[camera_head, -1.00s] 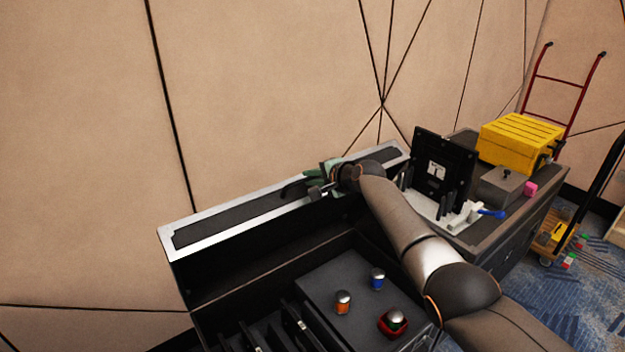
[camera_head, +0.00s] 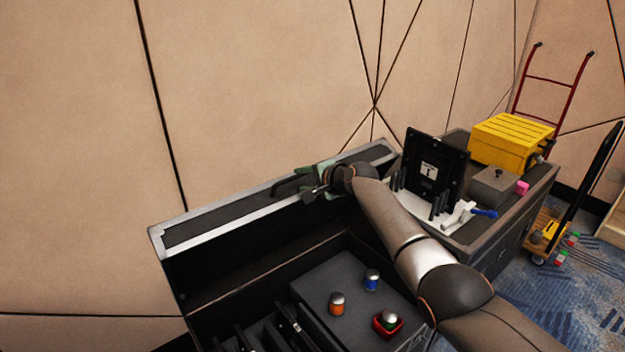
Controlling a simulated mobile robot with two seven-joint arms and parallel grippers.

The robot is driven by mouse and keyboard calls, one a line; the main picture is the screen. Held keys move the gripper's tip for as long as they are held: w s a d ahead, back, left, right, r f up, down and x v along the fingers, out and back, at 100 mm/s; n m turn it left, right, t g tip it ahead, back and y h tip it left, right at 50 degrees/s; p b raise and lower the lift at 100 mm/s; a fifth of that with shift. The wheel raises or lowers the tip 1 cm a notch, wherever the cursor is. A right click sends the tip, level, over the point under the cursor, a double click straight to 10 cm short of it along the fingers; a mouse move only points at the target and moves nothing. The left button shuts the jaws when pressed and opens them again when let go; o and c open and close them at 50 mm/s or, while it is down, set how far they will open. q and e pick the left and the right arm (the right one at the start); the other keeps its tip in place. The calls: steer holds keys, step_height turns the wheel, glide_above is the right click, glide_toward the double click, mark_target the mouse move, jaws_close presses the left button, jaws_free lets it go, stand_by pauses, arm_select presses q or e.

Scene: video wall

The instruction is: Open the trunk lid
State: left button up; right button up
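The trunk (camera_head: 290,266) is a long black case with its lid (camera_head: 240,215) raised at the back, along the wall. The lid has a silver metal rim and a dark top panel. It stands up from the trunk, so the inside shows. My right gripper (camera_head: 298,188) is at the lid's upper edge, right of its middle. Its dark fingers look spread apart around or over the rim; I cannot tell whether they touch it. My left gripper is not in view.
Inside the trunk are an orange-topped item (camera_head: 337,303), a blue one (camera_head: 371,280) and a red one (camera_head: 388,322). A second case to the right carries a black panel (camera_head: 436,165) and a yellow toolbox (camera_head: 510,140). A red hand truck (camera_head: 555,85) stands behind.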

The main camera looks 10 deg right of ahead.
steer(key=p+v, duration=0.3)
steer(key=v, duration=0.9)
steer(key=shift+s+d, duration=0.15)
steer(key=shift+s, duration=0.05)
steer(key=shift+r, duration=0.1)
